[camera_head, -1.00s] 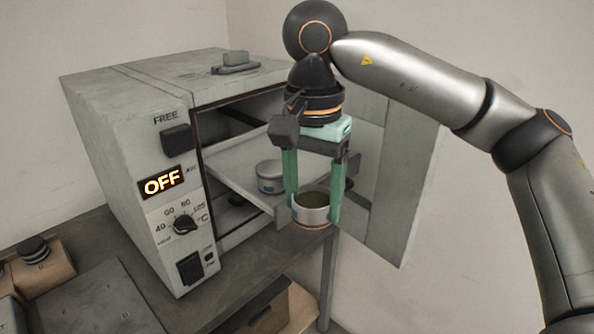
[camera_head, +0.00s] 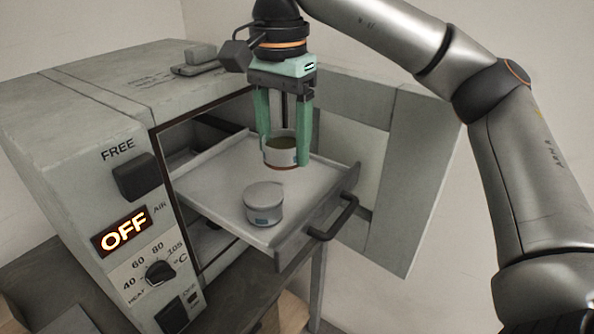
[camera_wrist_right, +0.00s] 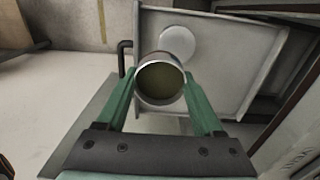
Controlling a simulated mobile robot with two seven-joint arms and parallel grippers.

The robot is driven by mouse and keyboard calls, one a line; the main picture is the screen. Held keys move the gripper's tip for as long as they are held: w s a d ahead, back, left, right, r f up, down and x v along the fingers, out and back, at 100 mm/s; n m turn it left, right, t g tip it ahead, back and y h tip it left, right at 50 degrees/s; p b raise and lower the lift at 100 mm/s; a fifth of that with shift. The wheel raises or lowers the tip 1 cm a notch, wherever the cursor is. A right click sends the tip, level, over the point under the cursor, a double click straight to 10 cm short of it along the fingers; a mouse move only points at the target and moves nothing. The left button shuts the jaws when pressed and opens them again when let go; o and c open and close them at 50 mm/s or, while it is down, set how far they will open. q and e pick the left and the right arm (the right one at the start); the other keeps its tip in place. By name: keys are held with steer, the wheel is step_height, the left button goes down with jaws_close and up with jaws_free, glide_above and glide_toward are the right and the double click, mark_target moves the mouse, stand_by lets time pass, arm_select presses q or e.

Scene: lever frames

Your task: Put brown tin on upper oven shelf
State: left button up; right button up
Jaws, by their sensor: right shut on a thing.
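My right gripper (camera_head: 283,155) is shut on the brown tin (camera_head: 281,152), an open round tin with a pale wall, dark brownish-green inside and an orange-brown lower rim. The tin is upright between the green fingers. It appears over the far right part of the pulled-out upper oven shelf (camera_head: 215,185); I cannot tell if it touches the shelf. In the right wrist view the brown tin (camera_wrist_right: 160,82) sits between the fingertips, with the shelf (camera_wrist_right: 225,60) behind it. My left gripper is not in view.
A lidded grey tin (camera_head: 264,205) stands near the shelf's front edge. The shelf has a raised rim and a dark handle (camera_head: 335,220). The oven (camera_head: 75,140) reads OFF, and its door (camera_head: 400,170) stands open at the right. Bare shelf lies left of both tins.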

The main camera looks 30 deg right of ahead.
steer(key=w+d+f, duration=0.2)
steer(key=w+d, duration=0.1)
steer(key=d, duration=0.1)
glide_above(302, 183)
steer(key=f, duration=0.4)
steer(key=shift+s+a+f+p, duration=0.3)
steer(key=shift+a+f, duration=0.05)
steer(key=shift+w+d+f, duration=0.1)
steer(key=shift+d+f, duration=0.05)
steer(key=shift+f, duration=0.05)
steer(key=f, duration=0.3)
steer(key=shift+w+d+f, duration=0.15)
steer(key=shift+w+d, duration=0.05)
steer(key=shift+d, duration=0.05)
steer(key=shift+f, duration=0.25)
steer(key=shift+f, duration=0.15)
steer(key=o, duration=1.4)
steer(key=shift+r, duration=3.9)
